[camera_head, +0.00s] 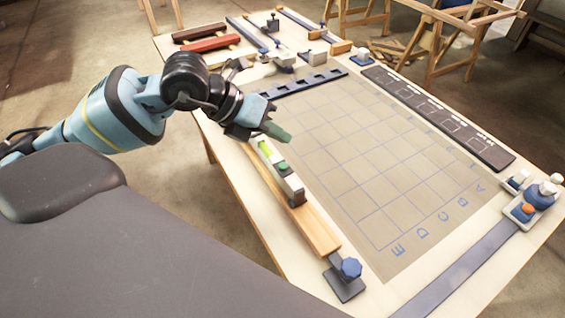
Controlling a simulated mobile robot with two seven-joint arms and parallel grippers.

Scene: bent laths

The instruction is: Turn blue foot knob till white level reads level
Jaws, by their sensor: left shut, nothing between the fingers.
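The white level (292,184) lies on the wooden lath (318,233) along the table's near left edge. It has a bright yellow-green vial at its far end and a green patch on top; the bubble is too small to read. The blue foot knob (350,268) stands on a dark foot plate at the lath's near end. My left gripper (280,134) is shut and empty, just above and beyond the level's far end, well away from the knob. My right gripper is not in view.
A gridded mat (375,160) with letters covers the middle of the table and is clear. A dark slotted strip (440,118) lies along the far right. A white and blue fixture (528,204) stands at the right corner by a grey-blue strip (455,272). Clamps and bars crowd the far end.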

